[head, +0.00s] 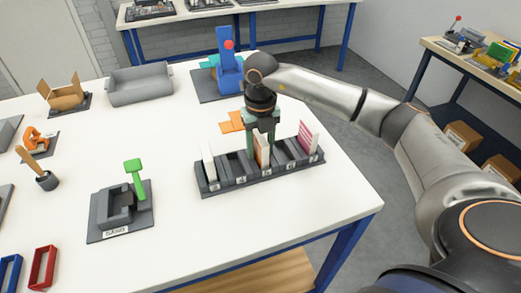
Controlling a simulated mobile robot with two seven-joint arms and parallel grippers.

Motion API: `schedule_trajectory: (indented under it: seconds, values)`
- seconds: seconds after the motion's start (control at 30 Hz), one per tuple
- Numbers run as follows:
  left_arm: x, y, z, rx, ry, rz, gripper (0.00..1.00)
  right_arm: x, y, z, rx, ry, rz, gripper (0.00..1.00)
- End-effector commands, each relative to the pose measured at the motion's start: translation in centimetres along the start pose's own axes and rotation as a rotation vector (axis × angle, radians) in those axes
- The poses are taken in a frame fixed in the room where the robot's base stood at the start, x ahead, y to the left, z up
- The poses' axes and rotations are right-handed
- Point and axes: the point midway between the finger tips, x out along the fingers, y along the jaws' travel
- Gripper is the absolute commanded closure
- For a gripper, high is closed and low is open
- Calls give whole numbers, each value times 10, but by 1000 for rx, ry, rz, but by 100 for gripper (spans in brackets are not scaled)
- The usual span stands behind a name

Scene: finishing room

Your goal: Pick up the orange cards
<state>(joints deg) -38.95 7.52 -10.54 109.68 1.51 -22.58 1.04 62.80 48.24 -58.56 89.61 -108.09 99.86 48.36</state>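The orange cards (262,153) stand upright in a middle slot of a dark, numbered rack (237,182) near the table's right side. My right gripper (261,146) points down over the rack, with one greenish finger on each side of the orange cards. I cannot tell whether the fingers touch the cards or leave a small gap. A white card stack (208,164) stands in the leftmost slot and pink-striped cards (308,139) in the rightmost one. My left gripper is out of view.
A flat orange piece (232,122) lies behind the rack. A blue press-like stand with a red knob (228,62) is farther back. A dark fixture with a green handle (118,208) is left of the rack. The table's front middle is clear.

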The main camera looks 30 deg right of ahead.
Motion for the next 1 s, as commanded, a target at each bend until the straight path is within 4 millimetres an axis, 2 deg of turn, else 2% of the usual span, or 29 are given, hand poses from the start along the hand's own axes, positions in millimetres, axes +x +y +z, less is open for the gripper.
schedule_trajectory:
  seconds: [0.03,0.43,1.0]
  values:
    - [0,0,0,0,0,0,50,0,0,0,0,0,0,57]
    - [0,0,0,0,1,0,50,-1,0,0,0,0,0,100]
    - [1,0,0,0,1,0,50,-3,0,0,0,-2,2,100]
